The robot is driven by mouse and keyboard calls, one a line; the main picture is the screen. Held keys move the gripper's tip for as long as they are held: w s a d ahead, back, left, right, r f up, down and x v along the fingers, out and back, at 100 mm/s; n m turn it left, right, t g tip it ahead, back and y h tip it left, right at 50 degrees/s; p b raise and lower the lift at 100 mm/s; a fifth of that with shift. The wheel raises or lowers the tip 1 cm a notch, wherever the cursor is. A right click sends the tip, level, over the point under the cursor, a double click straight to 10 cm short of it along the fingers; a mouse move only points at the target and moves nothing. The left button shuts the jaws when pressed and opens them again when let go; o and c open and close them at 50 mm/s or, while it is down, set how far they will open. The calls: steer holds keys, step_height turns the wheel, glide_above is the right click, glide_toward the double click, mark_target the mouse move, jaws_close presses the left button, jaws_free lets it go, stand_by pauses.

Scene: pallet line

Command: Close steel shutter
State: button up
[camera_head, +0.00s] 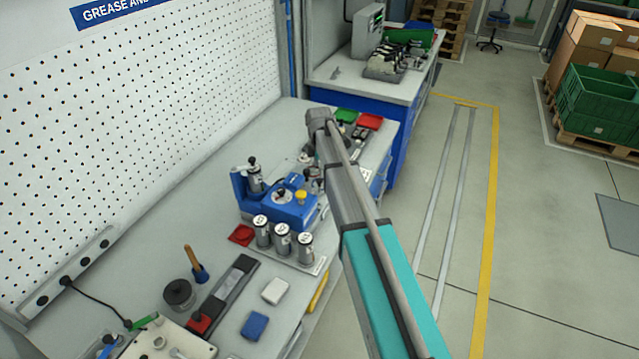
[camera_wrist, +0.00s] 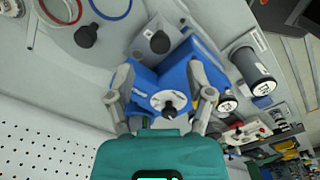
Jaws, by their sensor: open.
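A blue device (camera_head: 291,212) stands on the grey bench, with a pale round dial and black knob on top. A grey steel plate with a black knob (camera_head: 254,177) stands upright at its left side; it looks like the shutter. The wrist view shows the blue device (camera_wrist: 176,73) and a grey plate with a black knob (camera_wrist: 158,43) at its upper edge. I cannot tell how far the shutter is open. My gripper (camera_wrist: 160,75) is open, its fingers apart on either side of the dial in that view, holding nothing.
Several labelled metal canisters (camera_head: 282,238) stand in front of the device, beside a red piece (camera_head: 241,235). Red (camera_head: 370,121) and green (camera_head: 346,116) trays lie behind. A perforated white panel (camera_head: 150,120) bounds the bench's left.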

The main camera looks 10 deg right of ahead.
mark_target(319, 179)
steer(key=shift+f+b, duration=2.05)
steer(key=shift+f, duration=0.3)
jaws_close()
